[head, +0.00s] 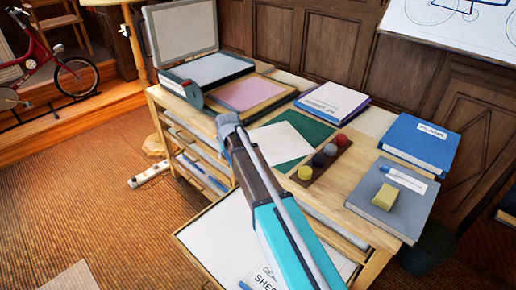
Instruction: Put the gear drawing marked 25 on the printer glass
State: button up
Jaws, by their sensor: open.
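The printer (206,82) stands at the far left corner of the table with its lid (183,42) raised. Its pale glass (215,68) looks bare. A large white sheet (215,238) lies in the low pulled-out drawer (188,245). Printed words at its lower edge look like "GEAR" and "SHE"; my arm covers the rest and I can read no number. Another white sheet (280,144) lies on a green mat on the table; I see no marking on it. My gripper (228,122), small and grey at the arm's far end, appears above the table's left edge, open and apparently empty.
A pink sheet (247,92) lies in a wooden tray beside the printer. Coloured pots (319,160) stand on a brown strip. A white-topped stack (332,102), a blue binder (420,140) and a grey book (412,214) with a yellow block (386,196) occupy the right side.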

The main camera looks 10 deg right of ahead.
grip_shut()
jog(key=shift+r, duration=0.15)
dwell(0.4)
notch_tip(320, 180, up, 3)
jog(key=p, duration=0.3)
jog(key=s+d+r+p, duration=0.2)
jog(key=s+r+p, duration=0.7)
jog(key=s, duration=0.4)
jog(key=shift+s+d+r+p, duration=0.15)
jog(key=shift+s+r+p, duration=0.25)
jog(key=shift+p, duration=0.15)
